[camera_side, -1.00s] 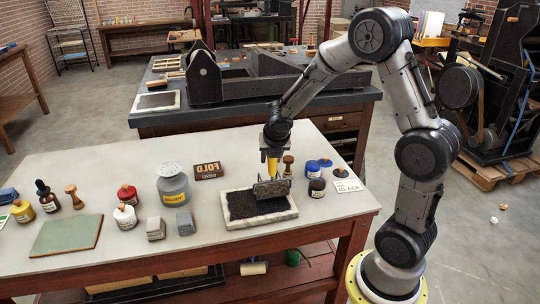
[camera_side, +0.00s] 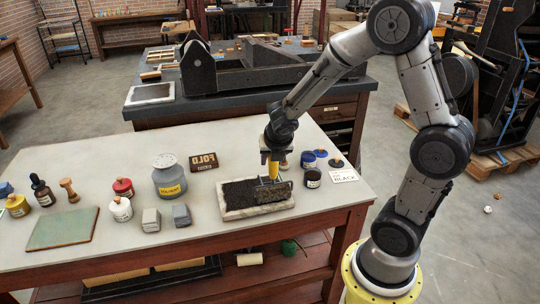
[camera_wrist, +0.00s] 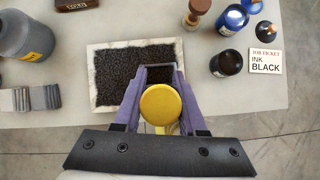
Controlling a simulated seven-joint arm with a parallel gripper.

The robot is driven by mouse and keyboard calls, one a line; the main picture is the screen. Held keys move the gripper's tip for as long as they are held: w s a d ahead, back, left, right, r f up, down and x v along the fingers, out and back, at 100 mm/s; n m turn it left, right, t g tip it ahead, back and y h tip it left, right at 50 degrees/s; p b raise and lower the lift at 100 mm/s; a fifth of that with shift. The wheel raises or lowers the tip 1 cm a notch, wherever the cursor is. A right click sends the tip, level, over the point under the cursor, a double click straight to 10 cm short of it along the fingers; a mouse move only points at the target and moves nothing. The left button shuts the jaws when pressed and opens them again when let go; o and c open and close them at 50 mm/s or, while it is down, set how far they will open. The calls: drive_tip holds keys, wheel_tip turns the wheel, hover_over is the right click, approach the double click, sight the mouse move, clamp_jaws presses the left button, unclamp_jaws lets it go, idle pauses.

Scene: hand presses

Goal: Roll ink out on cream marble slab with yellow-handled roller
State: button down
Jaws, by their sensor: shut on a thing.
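The cream marble slab (camera_side: 228,214) lies on the pale table, with black, grainy-looking ink over most of its top and a bare pale rim. It also shows in the wrist view (camera_wrist: 94,78). The yellow-handled roller (camera_side: 274,191) has a dark drum over the right part of the slab; I cannot tell whether it touches the ink. My gripper (camera_side: 270,163) points down and is shut on the yellow handle above the drum. In the wrist view the round yellow handle end (camera_wrist: 160,103) sits between the purple fingers, hiding part of the roller.
A grey solvent can (camera_side: 169,180), a FOLD type block (camera_side: 203,162) and small grey blocks (camera_side: 151,220) stand left of the slab. A dark ink jar (camera_side: 312,178), a blue-topped jar (camera_side: 321,154) and an INK BLACK card (camera_side: 345,175) are at the right.

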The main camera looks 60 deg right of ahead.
drive_tip(key=shift+s+a+r, duration=0.1)
drive_tip(key=shift+s+a, duration=0.3)
drive_tip(key=shift+r, duration=0.1)
drive_tip(key=shift+r, duration=1.9)
